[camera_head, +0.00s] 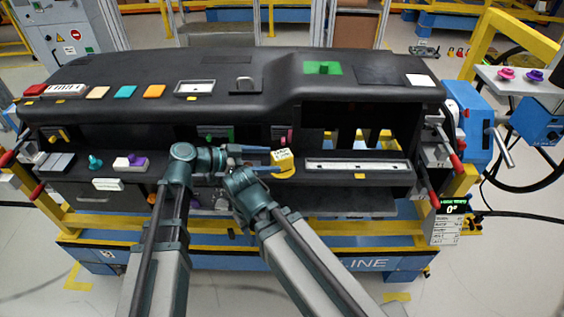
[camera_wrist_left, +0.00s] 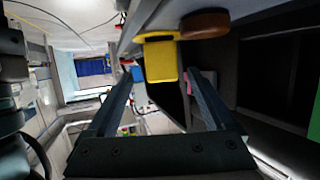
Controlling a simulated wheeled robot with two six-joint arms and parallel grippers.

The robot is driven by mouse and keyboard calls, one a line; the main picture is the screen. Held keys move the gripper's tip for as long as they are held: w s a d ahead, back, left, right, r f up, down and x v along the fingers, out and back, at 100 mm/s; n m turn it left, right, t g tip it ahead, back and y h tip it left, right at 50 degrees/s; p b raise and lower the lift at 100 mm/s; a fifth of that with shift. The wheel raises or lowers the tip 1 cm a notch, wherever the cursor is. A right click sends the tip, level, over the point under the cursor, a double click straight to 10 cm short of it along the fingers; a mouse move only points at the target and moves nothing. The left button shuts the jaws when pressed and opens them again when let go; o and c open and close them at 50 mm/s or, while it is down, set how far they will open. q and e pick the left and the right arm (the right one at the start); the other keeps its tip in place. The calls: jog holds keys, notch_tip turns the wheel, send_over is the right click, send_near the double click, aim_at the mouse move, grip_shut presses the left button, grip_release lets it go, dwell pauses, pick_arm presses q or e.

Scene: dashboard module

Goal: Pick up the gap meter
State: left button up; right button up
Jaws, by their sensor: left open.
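A small yellow device (camera_head: 286,172) with a pale, marked upper face, apparently the gap meter, is on the dashboard's lower ledge near the middle. My left gripper (camera_head: 268,159) points right at it with its two blue fingers apart. In the left wrist view the yellow body (camera_wrist_left: 160,62) shows ahead, between and just beyond the fingertips (camera_wrist_left: 166,76). I see no clear grip on it, and contact cannot be told. My right arm's wrist is just below the left gripper, and its jaws cannot be made out.
The black dashboard (camera_head: 225,105) fills the middle. A long pale strip (camera_head: 358,166) lies right of the device. A purple-and-white block (camera_head: 131,162) and a teal knob (camera_head: 95,162) stand left on the ledge. A brown rounded thing (camera_wrist_left: 205,24) is beside the device in the wrist view.

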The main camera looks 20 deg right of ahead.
aim_at(282, 158)
pick_arm(q)
jog(key=b+x, duration=0.1)
jog(key=x, duration=0.4)
jog(key=shift+w+d+r, duration=0.1)
jog(key=shift+d, duration=0.1)
grip_shut()
